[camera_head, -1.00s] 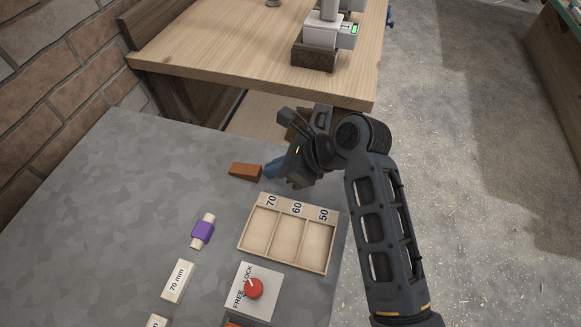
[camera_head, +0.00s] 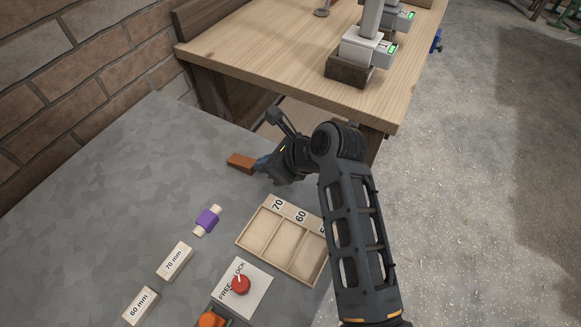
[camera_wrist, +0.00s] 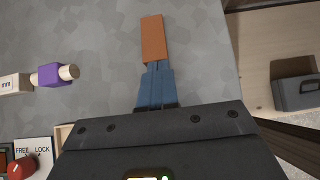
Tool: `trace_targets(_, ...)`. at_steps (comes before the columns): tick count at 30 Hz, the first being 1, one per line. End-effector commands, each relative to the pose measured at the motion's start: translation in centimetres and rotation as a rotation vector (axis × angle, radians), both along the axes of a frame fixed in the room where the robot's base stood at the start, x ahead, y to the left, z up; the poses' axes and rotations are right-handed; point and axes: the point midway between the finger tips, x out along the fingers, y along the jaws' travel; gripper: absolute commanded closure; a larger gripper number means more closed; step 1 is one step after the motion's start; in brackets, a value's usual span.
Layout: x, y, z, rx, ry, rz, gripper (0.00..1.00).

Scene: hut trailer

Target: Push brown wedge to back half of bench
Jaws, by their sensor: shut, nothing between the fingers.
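The brown wedge (camera_head: 242,162) lies on the grey bench (camera_head: 110,190), near the edge beside the wooden table. In the wrist view the brown wedge (camera_wrist: 153,39) sits straight ahead of the fingertips. My gripper (camera_head: 262,165) is at the wedge's right end, low over the bench. Its blue fingers (camera_wrist: 157,68) are shut with nothing between them. Their tips meet or nearly meet the near end of the wedge; exact contact is hard to tell.
A wooden tray (camera_head: 243,243) marked 70 and 60 lies in front of my gripper. A purple piece (camera_head: 207,220), labelled blocks (camera_head: 175,262) and a red knob (camera_head: 240,284) on a FREE/LOCK plate are nearby. A wooden table (camera_head: 290,70) stands behind. The bench left of the wedge is clear.

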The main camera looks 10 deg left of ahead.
Motion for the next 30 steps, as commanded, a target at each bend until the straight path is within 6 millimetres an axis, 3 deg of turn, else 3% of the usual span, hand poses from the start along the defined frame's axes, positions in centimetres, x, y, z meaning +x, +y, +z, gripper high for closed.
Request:
trace_targets(11, 2.0, 5.7, 0.2, 0.001, 0.000, 0.003, 1.00)
trace_targets(21, 4.6, 12.5, -0.1, 0.000, 0.000, 0.001, 1.00)
trace_targets(30, 5.0, 13.8, 0.0, -0.001, 0.000, 0.001, 1.00)
